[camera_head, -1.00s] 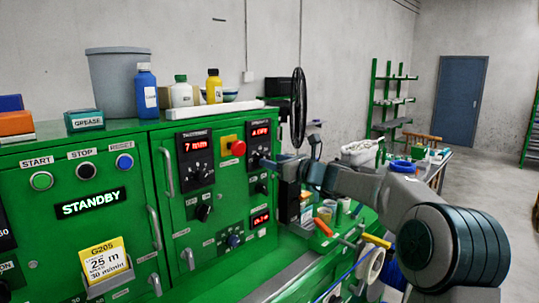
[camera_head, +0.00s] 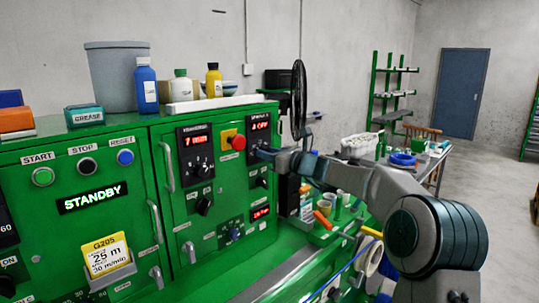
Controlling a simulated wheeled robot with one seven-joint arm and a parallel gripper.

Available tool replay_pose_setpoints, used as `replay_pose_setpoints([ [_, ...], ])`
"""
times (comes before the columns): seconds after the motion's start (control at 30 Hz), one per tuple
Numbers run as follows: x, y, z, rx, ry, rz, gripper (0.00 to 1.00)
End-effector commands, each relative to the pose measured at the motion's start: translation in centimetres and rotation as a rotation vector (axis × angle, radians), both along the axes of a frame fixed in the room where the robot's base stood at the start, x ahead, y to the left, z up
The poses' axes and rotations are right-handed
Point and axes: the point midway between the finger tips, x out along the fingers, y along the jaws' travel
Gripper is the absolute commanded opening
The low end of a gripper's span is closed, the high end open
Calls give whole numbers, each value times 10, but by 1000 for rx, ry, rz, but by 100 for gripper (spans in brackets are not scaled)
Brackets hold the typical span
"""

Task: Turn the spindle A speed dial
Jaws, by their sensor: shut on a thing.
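The spindle A panel is a black plate on the green cabinet with a red display (camera_head: 261,125) that appears to read "A OFF". Its speed dial sits just below the display and is mostly covered by my gripper. My gripper (camera_head: 260,153) reaches in from the right and is at the panel face, with its jaws shut on the dial. The dial's pointer and scale cannot be made out.
The neighbouring panel has a red display (camera_head: 197,140) and its own dial (camera_head: 198,169). A red emergency button (camera_head: 238,142) stands between the panels. A black selector knob (camera_head: 204,207) is lower left. A tool tray (camera_head: 330,236) lies below my arm. The "STANDBY" screen (camera_head: 92,198) is lit.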

Motion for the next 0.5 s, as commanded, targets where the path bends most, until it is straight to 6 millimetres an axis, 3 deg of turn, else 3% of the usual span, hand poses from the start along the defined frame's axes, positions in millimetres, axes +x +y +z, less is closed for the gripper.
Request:
replay_pose_setpoints([
  [0.5, -1, 0, -6, -217, -222, -2, 7],
])
